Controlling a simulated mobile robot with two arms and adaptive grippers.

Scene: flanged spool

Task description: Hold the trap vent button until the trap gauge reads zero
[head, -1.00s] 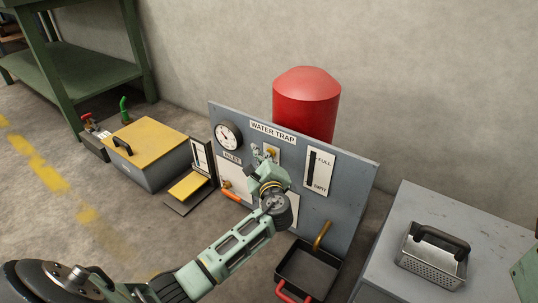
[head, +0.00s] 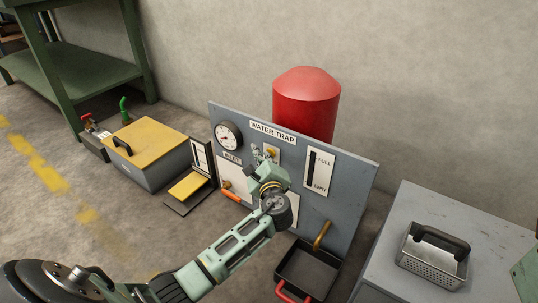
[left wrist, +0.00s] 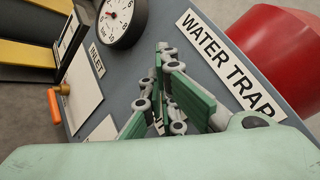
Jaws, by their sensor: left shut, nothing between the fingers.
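The grey panel marked WATER TRAP (head: 345,185) stands upright. A round dial gauge (head: 228,136) is at its upper left; the gauge also shows, cut off, in the left wrist view (left wrist: 122,18). Its needle is too small to read surely. A brass button (head: 272,151) sits on a pale plate under the sign. My left gripper (head: 258,152) is shut and empty in front of this plate, close to the button. In the left wrist view its fingers (left wrist: 166,88) hide the button, so I cannot tell whether they touch it. My right gripper is out of view.
A FULL/EMPTY level strip (head: 318,172) is on the panel's right. An orange-handled INLET valve (head: 230,196) is at its left. A black tray (head: 308,270) lies below a brass pipe (head: 322,235). A red tank (head: 306,100) stands behind. A grey cabinet (head: 400,225) is at right.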

